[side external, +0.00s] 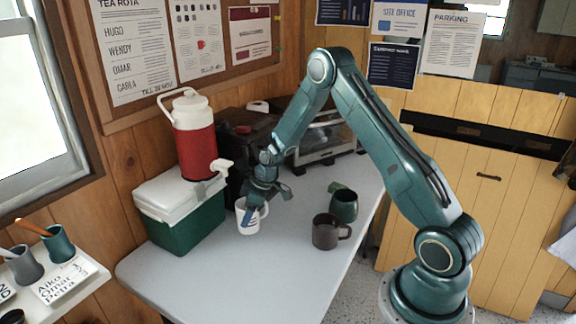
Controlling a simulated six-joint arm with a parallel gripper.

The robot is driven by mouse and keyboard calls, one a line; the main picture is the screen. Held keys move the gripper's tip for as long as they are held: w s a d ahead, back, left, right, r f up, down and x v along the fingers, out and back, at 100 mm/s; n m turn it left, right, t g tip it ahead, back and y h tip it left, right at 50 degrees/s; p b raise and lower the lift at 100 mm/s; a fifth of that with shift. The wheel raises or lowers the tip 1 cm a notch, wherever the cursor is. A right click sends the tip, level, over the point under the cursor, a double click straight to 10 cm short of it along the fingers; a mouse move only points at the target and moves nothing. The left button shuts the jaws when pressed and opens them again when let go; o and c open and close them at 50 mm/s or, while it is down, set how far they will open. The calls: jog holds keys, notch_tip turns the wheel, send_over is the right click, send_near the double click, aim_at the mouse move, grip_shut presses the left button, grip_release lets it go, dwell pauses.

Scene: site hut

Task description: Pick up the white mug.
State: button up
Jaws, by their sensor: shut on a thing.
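The white mug (250,226) is near the middle of the table, just right of the green cool box. It has a dark blue mark on its side. My gripper (258,205) is over the mug from above and is shut on its upper part. The fingers hide part of the rim. I cannot tell whether the mug's base touches the table.
A brown mug (326,232) and a dark green mug (344,205) stand to the right. A green cool box (180,213) and a red drinks jug (195,140) are at the left. The table front (230,285) is clear.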

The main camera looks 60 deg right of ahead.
jog(key=s+d, duration=0.5)
jog(key=s, duration=0.7)
jog(key=shift+s+d, duration=0.2)
jog(key=shift+d, duration=0.1)
dwell(0.6)
dwell(0.5)
jog(key=w+d+r+m+h, duration=0.1)
jog(key=w+d+r+m, duration=0.15)
jog(key=d+r, duration=0.5)
jog(key=w+d+r+m, duration=0.1)
jog(key=w+d+r, duration=0.2)
jog(key=d+r, duration=0.5)
notch_tip(320, 180, down, 14)
jog(key=a, duration=0.1)
jog(key=shift+f, duration=0.2)
jog(key=shift+w+f, duration=0.1)
jog(key=shift+f, duration=2.05)
